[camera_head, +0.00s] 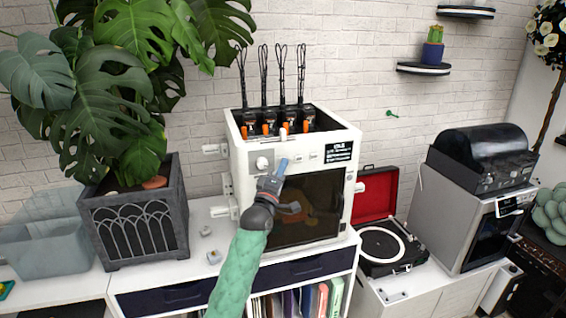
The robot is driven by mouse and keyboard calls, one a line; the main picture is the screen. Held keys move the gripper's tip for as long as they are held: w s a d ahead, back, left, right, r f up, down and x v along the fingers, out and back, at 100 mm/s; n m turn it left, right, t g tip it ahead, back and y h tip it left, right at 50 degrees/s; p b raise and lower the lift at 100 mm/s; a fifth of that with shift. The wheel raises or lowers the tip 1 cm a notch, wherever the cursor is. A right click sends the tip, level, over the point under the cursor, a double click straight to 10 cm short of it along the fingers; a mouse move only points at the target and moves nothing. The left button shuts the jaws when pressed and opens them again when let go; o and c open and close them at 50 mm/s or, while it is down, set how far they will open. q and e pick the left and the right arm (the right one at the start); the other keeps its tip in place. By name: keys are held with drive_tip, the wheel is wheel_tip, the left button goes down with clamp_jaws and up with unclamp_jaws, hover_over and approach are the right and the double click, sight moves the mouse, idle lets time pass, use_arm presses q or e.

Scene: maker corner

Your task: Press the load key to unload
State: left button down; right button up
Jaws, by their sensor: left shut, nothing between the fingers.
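I cannot read which key is the load key. My left gripper (283,165) is shut and empty, its bluish fingertips in front of the panel between the knob and the visible keys. It hides part of the panel; I cannot tell whether it touches. My right gripper is not in view.
A large plant in a grey pot (180,215) stands left of the machine. A red-lidded record player (385,245) and a grey appliance (440,215) stand to the right. Small grey pieces (214,257) lie on the white cabinet top left of the machine.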

use_arm(q)
drive_tip(key=shift+w, duration=0.1)
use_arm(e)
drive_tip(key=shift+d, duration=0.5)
use_arm(q)
drive_tip(key=shift+s+d+p, duration=0.2)
drive_tip(key=shift+s+p, duration=0.1)
drive_tip(key=shift+s, duration=0.45)
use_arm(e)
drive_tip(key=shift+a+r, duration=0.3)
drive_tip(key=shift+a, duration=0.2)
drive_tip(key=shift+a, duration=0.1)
